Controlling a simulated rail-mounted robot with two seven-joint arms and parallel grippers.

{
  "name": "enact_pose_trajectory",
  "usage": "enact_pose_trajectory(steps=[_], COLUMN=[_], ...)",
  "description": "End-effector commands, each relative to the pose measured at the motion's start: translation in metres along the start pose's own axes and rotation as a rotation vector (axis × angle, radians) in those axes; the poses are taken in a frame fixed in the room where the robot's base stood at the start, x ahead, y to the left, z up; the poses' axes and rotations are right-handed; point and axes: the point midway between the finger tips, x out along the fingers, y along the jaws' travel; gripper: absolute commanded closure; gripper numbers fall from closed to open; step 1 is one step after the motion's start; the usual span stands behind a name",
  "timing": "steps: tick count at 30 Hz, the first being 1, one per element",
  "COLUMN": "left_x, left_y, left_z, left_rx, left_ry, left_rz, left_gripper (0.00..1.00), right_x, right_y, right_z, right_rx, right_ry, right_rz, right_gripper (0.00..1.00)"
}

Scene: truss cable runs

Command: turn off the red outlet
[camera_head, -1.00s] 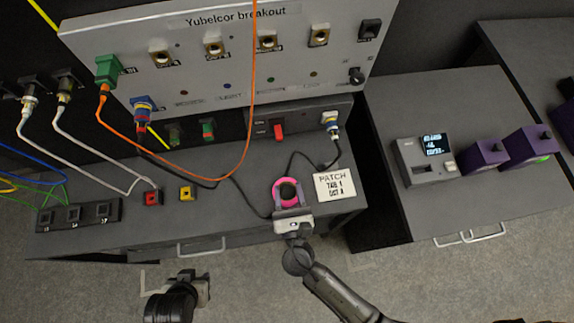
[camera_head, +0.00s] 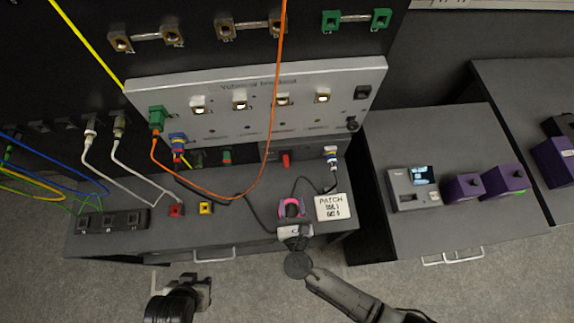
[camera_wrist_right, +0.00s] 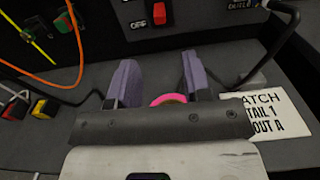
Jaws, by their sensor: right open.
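A red rocker switch (camera_head: 286,160) sits on the low dark box at the back of the desk, below the grey breakout panel. In the right wrist view the red switch (camera_wrist_right: 158,12) is at the top edge with an "OFF" label below its left side. My right gripper (camera_head: 292,208) is open over the desk, in front of the switch and apart from it. Its two purple fingers (camera_wrist_right: 157,75) point toward the switch. A pink ring (camera_wrist_right: 168,99) shows between and below the fingers. My left gripper (camera_head: 203,288) is low over the floor; its jaws are unclear.
A white "PATCH" card (camera_head: 333,207) lies right of my right gripper. A red block (camera_head: 176,210) and a yellow block (camera_head: 206,208) sit left on the desk. An orange cable (camera_head: 262,165) hangs left of the switch, and a black cable (camera_head: 312,184) runs right of it.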

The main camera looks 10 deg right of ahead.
Motion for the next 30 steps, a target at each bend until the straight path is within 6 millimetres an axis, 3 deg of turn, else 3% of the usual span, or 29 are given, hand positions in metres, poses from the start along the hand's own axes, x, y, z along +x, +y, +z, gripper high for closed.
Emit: enact_pose_trajectory(steps=[15, 22, 30], left_x=[-0.004, -0.004, -0.004], left_y=[-0.004, -0.004, -0.001], left_z=[-0.001, -0.001, -0.001], left_rx=[0.012, 0.011, 0.003], left_ry=[0.001, 0.001, 0.002], left_rz=[-0.01, -0.009, -0.002], left_gripper=[0.57, 0.57, 0.57], right_x=[0.092, 0.114, 0.121], right_y=[0.001, 0.0, 0.0], right_z=[0.002, 0.001, 0.001], right_rx=[0.0, 0.0, 0.001], right_ry=[-0.003, -0.003, -0.002], right_rz=[0.001, 0.001, 0.001], right_gripper=[0.55, 0.55, 0.55])
